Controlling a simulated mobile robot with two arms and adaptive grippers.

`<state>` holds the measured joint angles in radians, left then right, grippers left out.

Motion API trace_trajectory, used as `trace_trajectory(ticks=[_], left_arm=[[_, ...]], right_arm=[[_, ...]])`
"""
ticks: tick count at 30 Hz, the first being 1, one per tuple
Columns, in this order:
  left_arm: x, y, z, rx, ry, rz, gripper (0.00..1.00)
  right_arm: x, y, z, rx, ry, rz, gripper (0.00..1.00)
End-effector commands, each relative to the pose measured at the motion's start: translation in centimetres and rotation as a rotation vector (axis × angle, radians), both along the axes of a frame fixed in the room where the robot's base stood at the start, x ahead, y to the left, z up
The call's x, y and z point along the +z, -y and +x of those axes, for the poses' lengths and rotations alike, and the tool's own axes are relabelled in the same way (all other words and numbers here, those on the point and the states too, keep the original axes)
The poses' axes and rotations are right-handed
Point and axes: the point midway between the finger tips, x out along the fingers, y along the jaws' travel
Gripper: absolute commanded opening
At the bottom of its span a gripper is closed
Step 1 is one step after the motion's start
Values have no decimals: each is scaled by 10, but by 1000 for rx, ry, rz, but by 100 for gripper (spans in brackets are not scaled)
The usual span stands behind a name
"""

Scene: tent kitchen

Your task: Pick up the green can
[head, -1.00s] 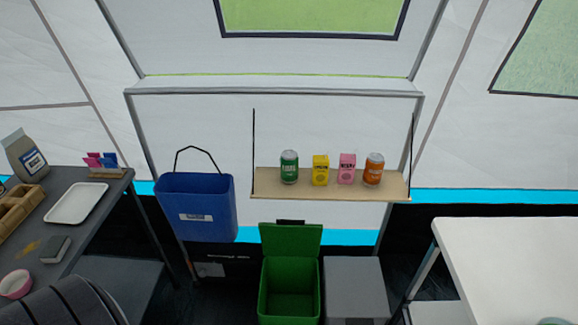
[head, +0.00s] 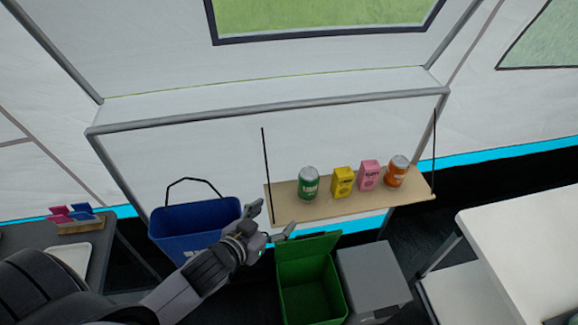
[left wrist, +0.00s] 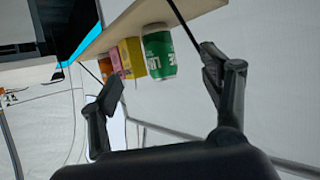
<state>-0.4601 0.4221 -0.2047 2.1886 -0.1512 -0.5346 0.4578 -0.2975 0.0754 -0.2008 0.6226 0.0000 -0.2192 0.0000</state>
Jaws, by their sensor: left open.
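The green can (head: 308,184) stands upright at the left end of a hanging wooden shelf (head: 290,212). My left gripper (head: 270,219) is open and empty, to the left of the can and a little lower, near the shelf's left end. In the left wrist view the green can (left wrist: 158,51) shows beyond and between the spread fingers of the left gripper (left wrist: 160,82), apart from them. The can's whole front is visible. My right gripper is in neither view.
A yellow carton (head: 342,182), a pink carton (head: 369,175) and an orange can (head: 397,171) stand to the right on the shelf. Black cords hold the shelf. A blue bin (head: 190,222) hangs at left; an open green bin (head: 312,290) and a grey box (head: 372,275) stand below.

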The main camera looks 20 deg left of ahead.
Motion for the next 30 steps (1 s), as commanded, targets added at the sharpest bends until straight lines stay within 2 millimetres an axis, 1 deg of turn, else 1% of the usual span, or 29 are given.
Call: trace_trajectory(ticks=[1,2,3,5,8,14,19,24,30], left_arm=[[13,3,-1,-6,15,-7,71],[18,4,-1,-7,23,-10,71],[21,5,1,-8,28,-14,71],[22,7,5,-9,33,-16,71],[17,9,20,-8,34,-16,71],[1,16,60,-8,34,-15,71],[-12,22,90,-8,33,-15,71],[-21,25,107,-9,33,-15,71],[-25,27,117,-8,31,-14,71]], right_arm=[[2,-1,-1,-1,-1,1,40],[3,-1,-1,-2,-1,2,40],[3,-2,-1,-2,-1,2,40],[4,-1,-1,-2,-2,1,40],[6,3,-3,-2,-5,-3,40],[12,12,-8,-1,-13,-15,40],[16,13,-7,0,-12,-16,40],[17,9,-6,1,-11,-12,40],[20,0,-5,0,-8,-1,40]])
